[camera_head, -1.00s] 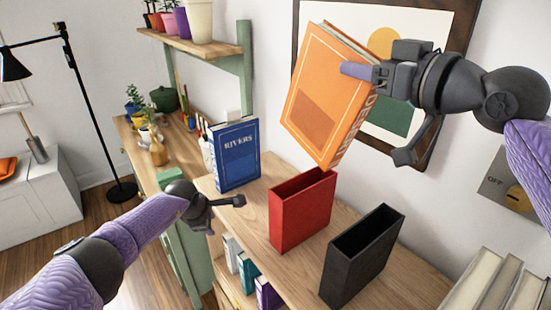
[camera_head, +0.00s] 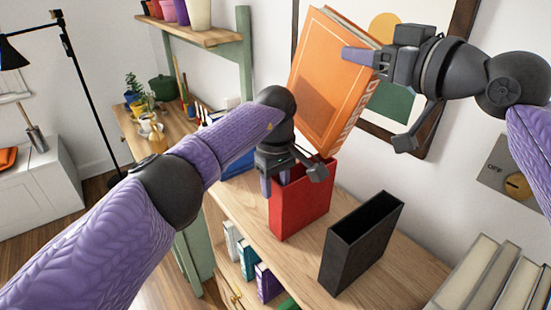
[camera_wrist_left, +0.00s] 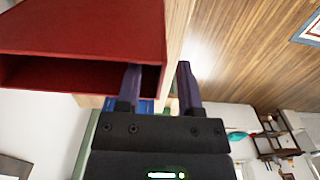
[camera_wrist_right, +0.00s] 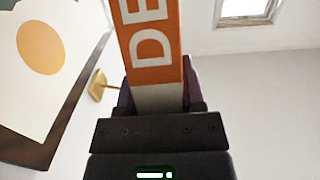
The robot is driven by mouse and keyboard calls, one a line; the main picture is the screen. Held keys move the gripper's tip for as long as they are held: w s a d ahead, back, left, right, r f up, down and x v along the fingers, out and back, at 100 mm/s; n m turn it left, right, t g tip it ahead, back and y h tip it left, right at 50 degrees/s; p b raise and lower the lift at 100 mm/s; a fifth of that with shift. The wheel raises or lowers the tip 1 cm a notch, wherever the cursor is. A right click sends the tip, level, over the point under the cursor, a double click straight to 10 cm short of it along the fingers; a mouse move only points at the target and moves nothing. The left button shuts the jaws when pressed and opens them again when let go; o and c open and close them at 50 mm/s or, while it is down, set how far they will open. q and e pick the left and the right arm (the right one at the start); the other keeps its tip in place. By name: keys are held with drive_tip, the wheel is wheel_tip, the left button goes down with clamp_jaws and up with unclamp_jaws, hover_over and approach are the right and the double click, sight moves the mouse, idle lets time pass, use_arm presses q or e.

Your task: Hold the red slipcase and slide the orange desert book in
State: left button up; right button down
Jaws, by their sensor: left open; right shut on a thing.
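The red slipcase (camera_head: 305,208) stands upright on the wooden shelf top, its open end up. My left gripper (camera_head: 292,182) is open at the slipcase's left upper edge. In the left wrist view its two fingers (camera_wrist_left: 158,88) are spread close to the rim of the red slipcase (camera_wrist_left: 85,30), one finger overlapping its opening; I cannot tell whether they touch. My right gripper (camera_head: 362,62) is shut on the orange desert book (camera_head: 325,85) and holds it tilted above the slipcase. In the right wrist view the book's lettered spine (camera_wrist_right: 150,40) sits between the fingers.
A black slipcase (camera_head: 362,245) stands right of the red one. The blue book (camera_head: 238,160) behind is mostly hidden by my left arm. Pale books (camera_head: 490,275) are at the lower right. A framed picture (camera_head: 455,60) hangs on the wall behind my right gripper.

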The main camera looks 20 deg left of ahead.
use_arm(q)
drive_tip(key=shift+f, duration=1.65)
clamp_jaws()
